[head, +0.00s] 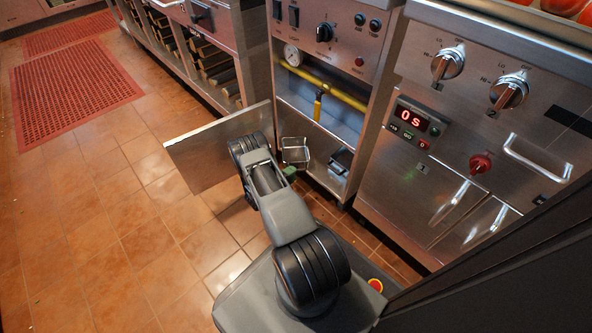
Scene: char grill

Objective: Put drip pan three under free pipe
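A small metal pan (295,151) with a bright rim shows at the mouth of the open cabinet, just beyond the end of my arm. Any number on it is too small to read. My gripper (291,174) is beside the near edge of the pan, partly hidden by my wrist. The fingers are too small and covered to show whether they are open or hold the pan. A yellow pipe (345,94) with a yellow valve handle (317,106) runs across the upper part of the cabinet. I cannot tell which pipe is the free one.
The cabinet door (205,150) stands open left of my arm. A dark box (342,160) sits on the cabinet floor at right. A control panel (420,125) reading "0S" is on the unit to the right.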

